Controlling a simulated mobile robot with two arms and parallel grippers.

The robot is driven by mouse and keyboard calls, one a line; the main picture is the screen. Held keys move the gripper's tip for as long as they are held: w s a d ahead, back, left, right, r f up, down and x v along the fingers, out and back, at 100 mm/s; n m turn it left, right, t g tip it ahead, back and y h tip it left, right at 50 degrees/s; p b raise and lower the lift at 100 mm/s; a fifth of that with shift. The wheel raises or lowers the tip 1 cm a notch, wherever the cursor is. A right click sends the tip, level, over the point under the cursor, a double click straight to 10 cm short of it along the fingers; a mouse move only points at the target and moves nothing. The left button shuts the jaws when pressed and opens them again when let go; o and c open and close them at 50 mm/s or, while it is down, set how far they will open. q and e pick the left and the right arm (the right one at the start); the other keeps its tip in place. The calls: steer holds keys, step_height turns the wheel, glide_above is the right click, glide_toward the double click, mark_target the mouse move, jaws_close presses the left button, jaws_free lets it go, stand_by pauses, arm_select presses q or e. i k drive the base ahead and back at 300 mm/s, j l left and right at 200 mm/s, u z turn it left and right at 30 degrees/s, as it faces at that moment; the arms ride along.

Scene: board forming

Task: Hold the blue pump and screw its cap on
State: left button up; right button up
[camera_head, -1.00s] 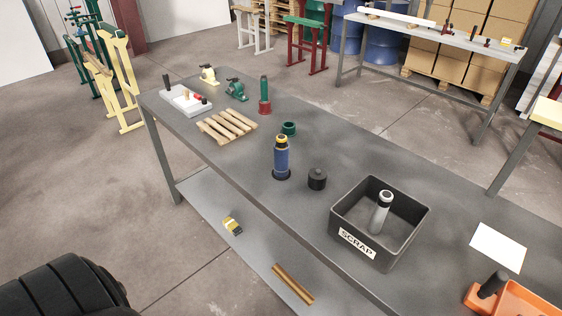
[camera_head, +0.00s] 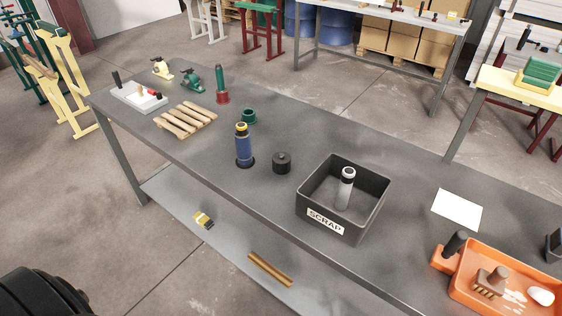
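The blue pump (camera_head: 244,149) stands upright on the grey workbench, with a yellow ring and a dark tip at its top and a dark base. A black cylindrical piece with a small knob on top (camera_head: 281,163) sits on the bench just right of the pump; it may be the cap, but I cannot tell for sure. A green ring-shaped piece (camera_head: 249,116) lies behind the pump. Neither of my grippers shows. A black ribbed part at the lower left corner looks like mine.
A black SCRAP bin (camera_head: 369,221) holding a grey cylinder (camera_head: 345,188) stands right of the pump. Wooden slats (camera_head: 186,119), a red-and-green tool (camera_head: 221,86) and a white block (camera_head: 139,97) stand left. An orange tray (camera_head: 470,289) and white sheet (camera_head: 457,209) lie right. Bench front by the pump is clear.

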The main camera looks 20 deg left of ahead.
mark_target(245, 159)
steer(key=j+z, duration=0.1)
steer(key=z, duration=0.3)
steer(key=j+z, duration=0.1)
steer(key=z, duration=0.25)
steer(key=k+j+z, duration=0.25)
steer(key=j, duration=0.2)
steer(key=k+j+z, duration=0.2)
steer(key=j, duration=0.2)
steer(key=k+j+z, duration=0.25)
steer(key=k+j, duration=0.1)
steer(key=j, duration=0.2)
steer(key=k+j, duration=0.15)
steer(key=j, duration=0.2)
